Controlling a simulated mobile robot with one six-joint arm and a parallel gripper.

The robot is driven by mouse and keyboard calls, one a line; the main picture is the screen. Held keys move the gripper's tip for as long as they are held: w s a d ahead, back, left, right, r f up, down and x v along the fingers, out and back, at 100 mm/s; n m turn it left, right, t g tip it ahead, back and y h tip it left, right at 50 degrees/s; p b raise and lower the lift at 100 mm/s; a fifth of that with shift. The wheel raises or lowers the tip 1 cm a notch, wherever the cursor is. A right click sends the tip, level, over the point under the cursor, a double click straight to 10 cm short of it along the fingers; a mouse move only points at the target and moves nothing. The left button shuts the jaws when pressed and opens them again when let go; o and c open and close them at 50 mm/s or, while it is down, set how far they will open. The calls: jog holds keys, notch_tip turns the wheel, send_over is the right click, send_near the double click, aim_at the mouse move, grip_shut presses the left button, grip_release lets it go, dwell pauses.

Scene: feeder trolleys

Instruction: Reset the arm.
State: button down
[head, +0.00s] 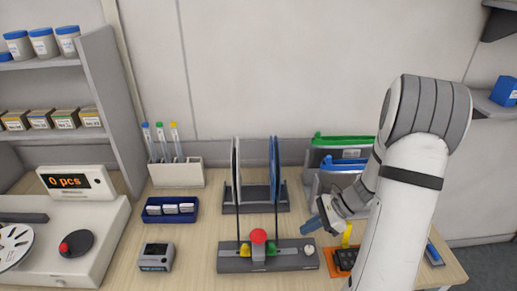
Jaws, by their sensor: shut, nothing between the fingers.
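My arm comes in from the right side of the head view and reaches down over the table. Its end, my gripper (313,224), hangs above the right part of the table, near the right end of a dark grey fixture base (235,264). The gripper is small in the picture and seen from behind, with part of it covered by the wrist. It is shut, and I see nothing held in it.
A fixture with a red knob (258,236) and an upright rack (272,172) stand left of my gripper. Files (330,142) stand behind my arm. An orange-and-black box (345,259) sits close below right. Some wood tabletop (195,240) is bare at left.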

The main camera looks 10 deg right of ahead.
jog(key=s+a+r+n+t+h+b, duration=0.1)
jog(key=s+a+r+n+h+b, duration=0.1)
jog(key=s+a+r+n+h, duration=0.2)
jog(key=s+a+r+n+t+h+b, duration=0.1)
jog(key=s+a+r+n+h, duration=0.3)
jog(key=s+r+n, duration=0.6)
jog(key=n+h+b, duration=0.1)
jog(key=n, duration=0.4)
jog(key=shift+s+r, duration=0.3)
jog(key=shift+r, duration=0.05)
dwell(1.8)
